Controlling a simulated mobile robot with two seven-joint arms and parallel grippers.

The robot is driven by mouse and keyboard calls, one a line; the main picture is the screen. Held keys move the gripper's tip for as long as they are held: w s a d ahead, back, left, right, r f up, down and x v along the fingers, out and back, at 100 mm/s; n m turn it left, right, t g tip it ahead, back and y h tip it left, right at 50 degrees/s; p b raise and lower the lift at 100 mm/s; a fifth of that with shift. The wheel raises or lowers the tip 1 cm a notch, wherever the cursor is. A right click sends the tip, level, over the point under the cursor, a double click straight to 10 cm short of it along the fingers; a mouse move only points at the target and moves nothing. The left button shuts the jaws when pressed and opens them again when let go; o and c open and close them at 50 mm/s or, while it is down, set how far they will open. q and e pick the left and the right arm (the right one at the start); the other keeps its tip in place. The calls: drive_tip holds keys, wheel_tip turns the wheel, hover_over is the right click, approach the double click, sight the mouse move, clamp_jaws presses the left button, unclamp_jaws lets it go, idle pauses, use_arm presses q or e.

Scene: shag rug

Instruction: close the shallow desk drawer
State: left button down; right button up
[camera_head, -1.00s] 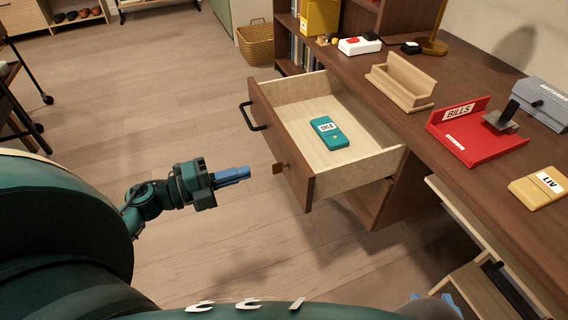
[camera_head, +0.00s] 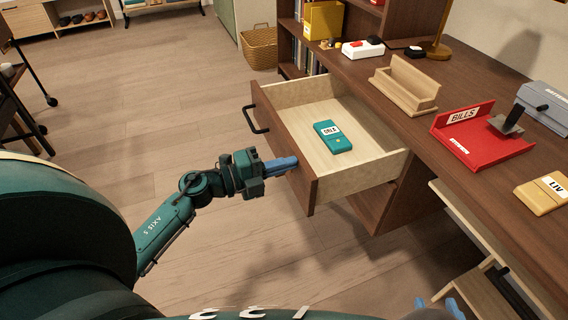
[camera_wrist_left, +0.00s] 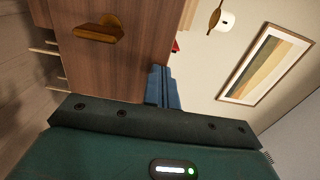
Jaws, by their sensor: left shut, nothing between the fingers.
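The shallow desk drawer (camera_head: 383,171) stands pulled out from the brown desk, with a pale interior and a dark front panel (camera_head: 306,189). A black handle (camera_head: 257,119) is on its far part. A teal labelled case (camera_head: 333,136) lies inside. My left gripper (camera_head: 296,162) is shut and empty, its blue fingertips at the near half of the front panel; I cannot tell whether they touch. The left wrist view shows the fingertips (camera_wrist_left: 164,87) beside a brown wooden panel (camera_wrist_left: 140,50). My right gripper (camera_head: 438,306) shows at the bottom edge, blue fingertips apart, mostly hidden.
The desktop carries a wooden holder (camera_head: 405,92), a red tray (camera_head: 480,142), a yellow labelled case (camera_head: 543,193) and a white device (camera_head: 363,49). A wicker basket (camera_head: 258,48) stands on the floor beyond the drawer. The floor left of the drawer is clear.

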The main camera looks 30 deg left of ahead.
use_arm(q)
drive_tip(key=shift+w+d, duration=0.1)
drive_tip(key=x, duration=2.1)
drive_tip(key=shift+w, duration=0.25)
drive_tip(key=shift+s, duration=0.1)
